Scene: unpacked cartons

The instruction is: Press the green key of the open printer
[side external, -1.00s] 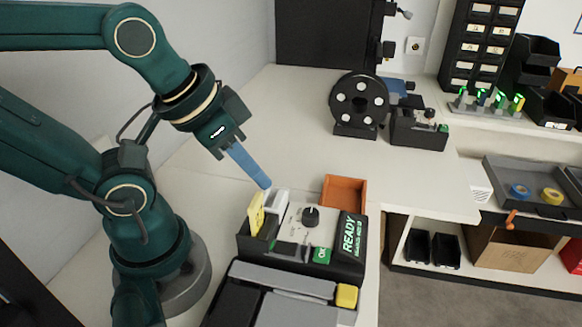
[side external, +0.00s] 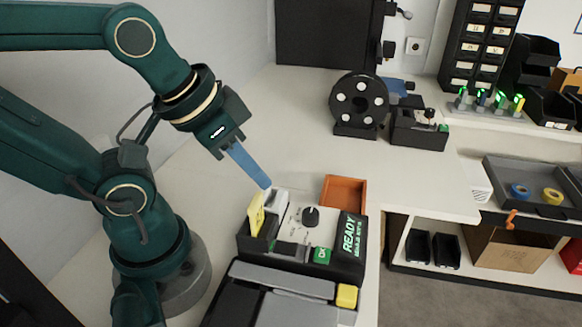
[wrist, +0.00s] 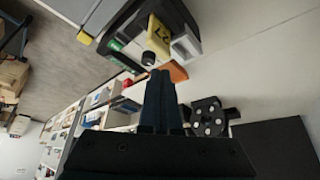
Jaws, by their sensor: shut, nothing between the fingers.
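The open printer (side external: 259,246) is a black box with a pale panel, a black knob (side external: 310,216) and a READY label. Its green key (side external: 321,256), marked OK, sits at the front edge of the panel, left of the label. A small green patch, likely this key, shows in the wrist view (wrist: 116,44). My gripper (side external: 266,186) is shut and empty, its blue fingers tilted down. Its tips appear by the white block (side external: 275,200) at the printer's back left, away from the green key; whether they touch is unclear. My gripper also shows in the wrist view (wrist: 160,74).
A yellow tag (side external: 257,212) stands up at the printer's left. An orange bin (side external: 345,191) is behind it. The grey lid section with a yellow block (side external: 346,296) lies in front. A black reel (side external: 359,101) and a smaller device (side external: 418,128) stand farther back. The bench between is clear.

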